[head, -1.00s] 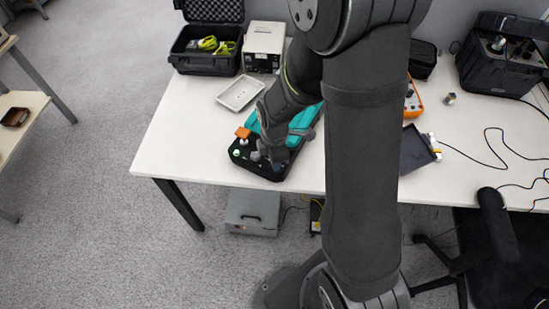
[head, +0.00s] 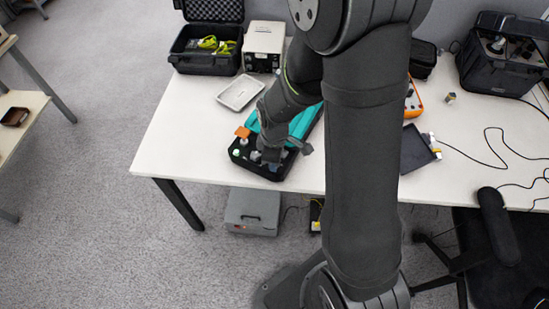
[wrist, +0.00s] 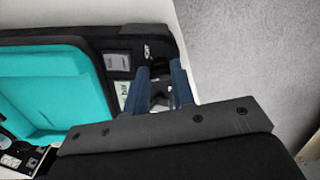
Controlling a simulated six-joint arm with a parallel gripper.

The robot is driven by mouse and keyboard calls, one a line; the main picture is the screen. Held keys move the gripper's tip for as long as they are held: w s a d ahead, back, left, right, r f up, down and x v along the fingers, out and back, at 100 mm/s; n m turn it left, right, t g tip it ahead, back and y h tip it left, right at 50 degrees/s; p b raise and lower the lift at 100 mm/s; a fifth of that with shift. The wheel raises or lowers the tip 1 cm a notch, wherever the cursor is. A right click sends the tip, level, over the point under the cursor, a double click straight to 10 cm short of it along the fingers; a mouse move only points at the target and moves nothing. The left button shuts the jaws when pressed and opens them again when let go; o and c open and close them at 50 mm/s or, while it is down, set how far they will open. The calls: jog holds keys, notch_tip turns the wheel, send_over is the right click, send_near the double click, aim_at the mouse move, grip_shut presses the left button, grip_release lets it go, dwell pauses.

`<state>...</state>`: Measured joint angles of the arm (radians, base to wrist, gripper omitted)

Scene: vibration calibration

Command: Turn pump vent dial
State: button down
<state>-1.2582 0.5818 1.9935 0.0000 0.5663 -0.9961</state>
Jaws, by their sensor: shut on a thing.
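The pump is a black unit with a teal case (head: 304,122), lying near the front edge of the white table in the head view. The teal case also fills the left of the wrist view (wrist: 35,85), with a black panel bearing labels beside it. My gripper (head: 270,163) is down at the front end of the pump. In the wrist view its two blue-grey fingers (wrist: 160,92) are closed around a small dark knob, the vent dial (wrist: 161,101). The fingers hide most of the dial. A pale round knob (head: 237,152) sits left of my gripper.
A white tray (head: 240,93), an open black case (head: 206,48) and a beige instrument (head: 264,46) lie behind. My arm covers the table's middle. The table left of the pump is clear.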

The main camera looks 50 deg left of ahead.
jog(key=m, duration=0.6)
jog(key=shift+s, duration=0.1)
jog(key=m, duration=0.6)
jog(key=shift+s, duration=0.1)
dwell(0.4)
jog(key=c, duration=1.2)
grip_release()
jog(key=shift+c, duration=0.2)
notch_tip(320, 180, up, 17)
jog(key=shift+r, duration=0.2)
